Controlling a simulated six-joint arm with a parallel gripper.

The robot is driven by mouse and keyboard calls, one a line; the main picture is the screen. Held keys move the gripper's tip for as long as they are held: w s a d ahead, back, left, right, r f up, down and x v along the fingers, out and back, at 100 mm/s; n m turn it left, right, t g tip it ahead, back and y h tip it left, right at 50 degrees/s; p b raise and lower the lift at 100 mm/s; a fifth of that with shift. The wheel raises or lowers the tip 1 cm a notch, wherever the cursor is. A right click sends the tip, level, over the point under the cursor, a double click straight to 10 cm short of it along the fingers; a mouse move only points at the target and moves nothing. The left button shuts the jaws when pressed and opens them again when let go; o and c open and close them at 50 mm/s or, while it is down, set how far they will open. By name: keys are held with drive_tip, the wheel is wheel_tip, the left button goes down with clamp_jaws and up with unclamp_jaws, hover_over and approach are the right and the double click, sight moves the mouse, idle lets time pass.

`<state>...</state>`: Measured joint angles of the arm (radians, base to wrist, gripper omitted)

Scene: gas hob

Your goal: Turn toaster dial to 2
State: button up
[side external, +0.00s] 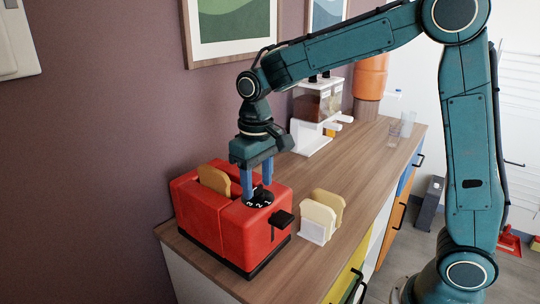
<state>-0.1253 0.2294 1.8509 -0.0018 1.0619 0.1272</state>
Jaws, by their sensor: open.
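A red toaster (232,225) stands on the near left end of the wooden counter. A slice of bread (214,180) sticks up from its slot. The black dial (259,198) with white digits lies on the toaster's top, near its right end. A black lever (283,218) juts from the toaster's front end. My gripper (258,188) points down at the dial with its blue fingers open, one on each side. The fingertips are at about dial height; I cannot tell if they touch it. The fingers partly cover the dial, and its setting is unclear.
A white rack (315,228) with bread slices stands right of the toaster on the counter (365,165). Farther back are a dispenser machine (318,110), an orange container (370,78) and clear glasses (407,124). A wall with framed pictures runs behind.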

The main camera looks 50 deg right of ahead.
drive_tip(key=shift+f, duration=0.2)
drive_tip(key=c, duration=1)
drive_tip(key=shift+n, duration=0.3)
drive_tip(key=n, duration=0.4)
drive_tip(key=shift+n, duration=2.2)
